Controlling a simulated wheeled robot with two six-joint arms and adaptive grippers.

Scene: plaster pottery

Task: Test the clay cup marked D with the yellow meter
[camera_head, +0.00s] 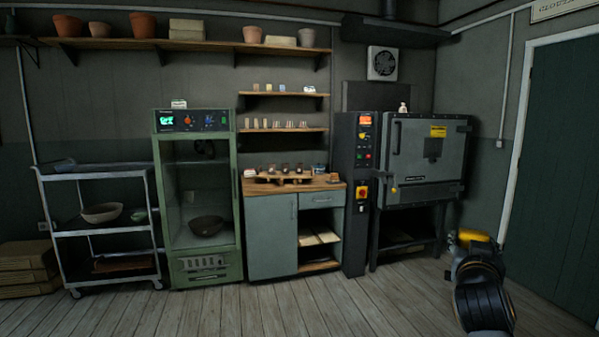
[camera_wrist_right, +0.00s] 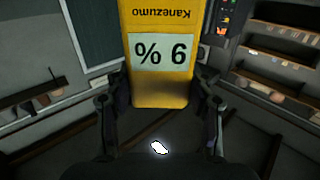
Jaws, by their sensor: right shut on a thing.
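My right gripper (camera_wrist_right: 160,101) is shut on the yellow meter (camera_wrist_right: 160,90). In the right wrist view the meter's display is upside down and appears to read 9 %. Several small cups (camera_head: 285,169) stand on a wooden board on the cabinet top (camera_head: 330,183). They are too small for me to read a letter D on any. My left gripper is not in view.
A green drying cabinet (camera_head: 240,220) holding a bowl and a metal trolley (camera_head: 98,232) stand left of the counter. A grey kiln (camera_head: 425,160) stands to its right. Wall shelves (camera_head: 283,129) above hold small pieces. The wooden floor (camera_head: 300,312) in front is clear.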

